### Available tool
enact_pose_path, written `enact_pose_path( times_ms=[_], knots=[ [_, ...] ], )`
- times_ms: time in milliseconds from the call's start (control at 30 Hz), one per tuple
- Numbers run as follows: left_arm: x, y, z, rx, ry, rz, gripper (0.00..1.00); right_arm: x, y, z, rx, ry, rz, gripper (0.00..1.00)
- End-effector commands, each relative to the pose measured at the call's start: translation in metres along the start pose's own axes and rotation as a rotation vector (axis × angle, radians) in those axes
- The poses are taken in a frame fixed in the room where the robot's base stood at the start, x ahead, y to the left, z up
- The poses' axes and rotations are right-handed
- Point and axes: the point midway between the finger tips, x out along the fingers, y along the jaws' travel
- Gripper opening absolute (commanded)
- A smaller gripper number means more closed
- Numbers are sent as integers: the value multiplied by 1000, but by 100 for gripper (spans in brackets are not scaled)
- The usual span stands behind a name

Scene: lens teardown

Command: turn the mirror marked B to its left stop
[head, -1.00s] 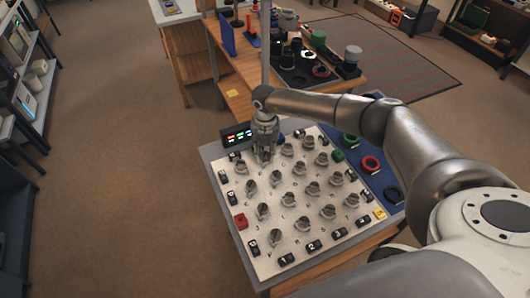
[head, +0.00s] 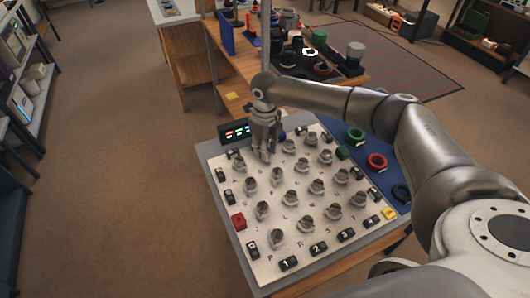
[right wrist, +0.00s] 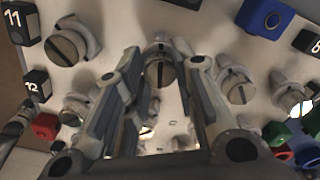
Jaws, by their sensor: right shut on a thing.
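The pale mirror board (head: 222,190) carries rows of round silver slotted mirrors on small mounts. My right gripper (head: 264,157) reaches down from above at the board's back row and hides the mirror there in the head view. In the right wrist view my right gripper (right wrist: 158,60) has its two fingers on either side of one slotted mirror (right wrist: 160,73), shut on it. Its slot stands nearly upright in that view. The letters beside the mirrors are too small to read, so I cannot tell which is marked B. My left gripper is not in view.
Neighbouring mirrors stand close on both sides, one at left (right wrist: 67,45) and one at right (right wrist: 237,85). Numbered black blocks (head: 289,263), a red block (head: 238,221) and a small lit display (head: 236,132) line the board. Coloured rings (head: 376,161) lie on the blue mat at right.

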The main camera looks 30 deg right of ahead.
Motion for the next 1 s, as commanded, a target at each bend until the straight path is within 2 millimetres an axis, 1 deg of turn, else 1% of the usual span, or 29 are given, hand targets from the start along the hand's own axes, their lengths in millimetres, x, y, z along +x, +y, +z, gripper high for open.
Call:
enact_pose_path(
  times_ms=[33, 100, 300, 500, 700, 1000],
  knots=[
    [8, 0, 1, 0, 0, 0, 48, 4, 0, 0, -43, 0, 0, 1],
    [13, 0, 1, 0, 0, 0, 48, 4, 0, 0, -109, 0, 0, 1],
    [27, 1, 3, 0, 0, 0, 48, 3, -1, 0, -286, 0, -1, 1],
    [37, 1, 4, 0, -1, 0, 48, 2, -1, 0, -428, 0, 0, 1],
    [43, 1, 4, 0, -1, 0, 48, 1, 0, 0, -526, 0, 0, 1],
    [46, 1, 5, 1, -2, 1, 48, 0, 0, 0, -586, 0, 0, 1]
  ],
)
